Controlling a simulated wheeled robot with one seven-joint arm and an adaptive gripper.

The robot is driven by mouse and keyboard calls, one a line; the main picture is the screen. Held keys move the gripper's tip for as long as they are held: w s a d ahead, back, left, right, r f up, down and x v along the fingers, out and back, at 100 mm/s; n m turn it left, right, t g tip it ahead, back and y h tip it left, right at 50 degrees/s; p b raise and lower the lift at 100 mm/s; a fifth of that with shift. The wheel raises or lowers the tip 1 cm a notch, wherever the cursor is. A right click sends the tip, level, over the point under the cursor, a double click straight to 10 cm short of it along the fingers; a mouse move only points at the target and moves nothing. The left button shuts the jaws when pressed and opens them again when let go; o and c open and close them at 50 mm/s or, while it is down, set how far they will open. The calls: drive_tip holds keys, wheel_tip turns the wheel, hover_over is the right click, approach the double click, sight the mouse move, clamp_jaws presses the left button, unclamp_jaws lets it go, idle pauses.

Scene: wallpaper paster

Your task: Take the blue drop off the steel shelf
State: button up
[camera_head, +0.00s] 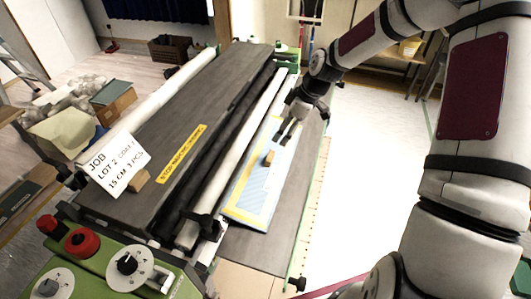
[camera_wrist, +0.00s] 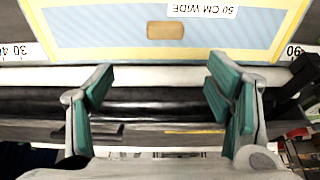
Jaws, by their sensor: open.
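The blue drop (camera_head: 250,190) is a flat light-blue sheet with a yellow border, lying on the grey steel shelf (camera_head: 268,246) along the right side of the machine. A small wooden block (camera_head: 269,158) sits on it. In the wrist view the blue drop (camera_wrist: 100,32) fills the top, with the wooden block (camera_wrist: 165,30) and an upside-down "50 CM WIDE" label. My gripper (camera_head: 285,137) is over the far part of the drop. In the wrist view my gripper (camera_wrist: 160,85) is open, with nothing between its green-padded fingers. Contact with the drop cannot be told.
A long white roller (camera_head: 235,133) runs beside the shelf. The dark machine top (camera_head: 190,125) carries a yellow warning strip. A "JOB LOT 2" card (camera_head: 111,165) stands at its near left. Knobs and a red button (camera_head: 82,242) are in front. Open floor (camera_head: 365,130) lies to the right.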

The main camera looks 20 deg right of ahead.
hover_over(269, 155)
drive_tip(key=d, duration=0.2)
wheel_tip(269, 155, down, 7)
drive_tip(key=shift+f, duration=0.15)
drive_tip(key=shift+s+p+x, duration=0.15)
drive_tip(key=shift+s+x, duration=0.05)
drive_tip(key=shift+x, duration=0.75)
drive_tip(key=shift+s+p+x, duration=0.15)
drive_tip(key=shift+p+x, duration=0.05)
drive_tip(key=shift+x, duration=0.75)
drive_tip(key=shift+s+p+x, duration=0.15)
drive_tip(key=shift+s+x, duration=0.05)
drive_tip(key=shift+x, duration=0.75)
drive_tip(key=shift+a+f, duration=0.1)
drive_tip(key=c, duration=1.4)
